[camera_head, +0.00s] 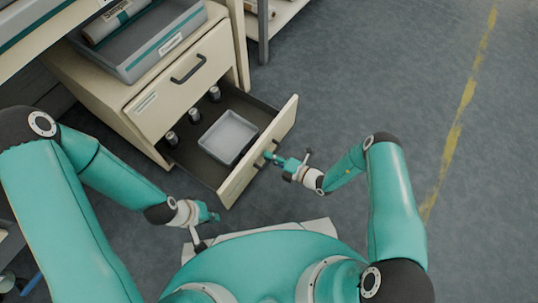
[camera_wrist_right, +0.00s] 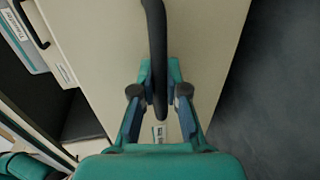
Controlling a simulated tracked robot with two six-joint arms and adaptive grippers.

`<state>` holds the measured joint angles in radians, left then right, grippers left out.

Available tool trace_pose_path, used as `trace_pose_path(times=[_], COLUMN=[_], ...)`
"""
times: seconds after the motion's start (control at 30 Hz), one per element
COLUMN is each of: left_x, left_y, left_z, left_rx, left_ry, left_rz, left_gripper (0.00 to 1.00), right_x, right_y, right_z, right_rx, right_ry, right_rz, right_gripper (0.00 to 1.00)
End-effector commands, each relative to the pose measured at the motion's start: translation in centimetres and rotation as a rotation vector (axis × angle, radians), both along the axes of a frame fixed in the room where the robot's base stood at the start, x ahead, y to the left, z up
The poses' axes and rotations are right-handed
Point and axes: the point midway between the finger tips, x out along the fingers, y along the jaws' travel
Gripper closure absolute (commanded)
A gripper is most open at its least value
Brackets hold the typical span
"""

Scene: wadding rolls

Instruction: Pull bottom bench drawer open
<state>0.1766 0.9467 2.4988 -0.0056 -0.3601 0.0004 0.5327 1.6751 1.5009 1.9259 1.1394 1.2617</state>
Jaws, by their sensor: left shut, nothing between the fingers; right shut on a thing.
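The bottom bench drawer (camera_head: 246,172) stands pulled out from the cream bench cabinet in the head view. Inside it are a grey tray (camera_head: 229,136) and several small dark cylinders with light tops. My right gripper (camera_head: 271,157) is at the drawer's front face. In the right wrist view, my right gripper (camera_wrist_right: 159,98) is shut on the black drawer handle (camera_wrist_right: 157,45), which passes between its fingers. My left gripper (camera_head: 210,215) is shut and empty, low over the floor, left of the drawer front and apart from it.
The upper drawer (camera_head: 178,82) is closed, with a black handle (camera_head: 188,69). A grey bin (camera_head: 137,48) with a wrapped roll (camera_head: 115,18) sits on top. Open grey floor (camera_head: 370,80) with a yellow line lies to the right.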

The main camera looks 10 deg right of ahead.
Motion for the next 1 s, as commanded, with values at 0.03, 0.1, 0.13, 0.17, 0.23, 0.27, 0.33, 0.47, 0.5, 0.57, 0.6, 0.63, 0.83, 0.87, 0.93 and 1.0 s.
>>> trace_pose_path(times=[0.03, 0.1, 0.13, 0.17, 0.23, 0.27, 0.33, 0.47, 0.5, 0.57, 0.6, 0.63, 0.83, 0.87, 0.93, 1.0], left_x=[0.0, 0.0, 0.0, 0.0, 0.0, 0.0, 0.0, 0.0, 0.0, 0.0, 0.0, 0.0, 0.0, 0.0, 0.0, 0.0], left_y=[0.0, 0.0, 0.0, 0.0, 0.0, 0.0, 0.0, 0.0, 0.0, 0.0, 0.0, 0.0, 0.0, 0.0, 0.0, 0.0], left_z=[-0.1, -0.1, -0.1, -0.1, -0.1, -0.1, -0.1, 0.0, 0.0, 0.0, 0.0, 0.0, 0.0, 0.0, 0.0, 0.0], left_rx=[0.0, 0.0, 0.0, 0.0, 0.0, 0.0, 0.0, 0.0, 0.0, 0.0, 0.0, 0.0, 0.0, 0.0, 0.0, 0.0], left_ry=[0.0, 0.0, 0.0, 0.0, 0.0, 0.0, 0.0, 0.0, 0.0, 0.0, 0.0, 0.0, 0.0, 0.0, 0.0, 0.0], left_rz=[0.0, 0.0, 0.0, 0.0, 0.0, 0.0, 0.0, 0.0, 0.0, 0.0, 0.0, 0.0, 0.0, 0.0, 0.0, 0.0], left_gripper=[1.0, 1.0, 1.0, 1.0, 1.0, 1.0, 1.0, 1.0, 1.0, 1.0, 1.0, 1.0, 1.0, 1.0, 1.0, 1.0], right_x=[-0.2, -0.2, -0.2, -0.2, -0.1, -0.1, -0.1, 0.0, 0.0, 0.0, 0.0, 0.0, -0.8, -1.1, -1.9, -2.8], right_y=[0.1, 0.2, 0.2, 0.2, 0.2, 0.2, 0.2, 0.2, 0.2, 0.2, 0.2, 0.2, -0.8, -1.2, -2.0, -2.9], right_z=[-0.3, -0.3, -0.3, -0.3, -0.3, -0.3, -0.3, -0.2, -0.2, -0.1, -0.1, -0.1, 0.1, 0.2, 0.5, 0.7], right_rx=[-0.004, -0.004, -0.004, -0.004, -0.004, -0.004, -0.003, -0.003, -0.003, -0.002, -0.002, -0.003, -0.002, -0.003, -0.001, -0.002], right_ry=[0.009, 0.009, 0.009, 0.009, 0.009, 0.009, 0.007, 0.004, 0.004, 0.003, 0.003, 0.003, 0.004, 0.004, 0.004, 0.005], right_rz=[0.003, 0.004, 0.004, 0.004, 0.005, 0.005, 0.004, 0.005, 0.005, 0.004, 0.004, 0.004, 0.002, 0.001, 0.0, 0.0], right_gripper=[1.0, 1.0, 1.0, 1.0, 0.79, 0.74, 0.62, 0.61, 0.61, 0.61, 0.61, 0.61, 0.61, 0.61, 0.61, 0.61])
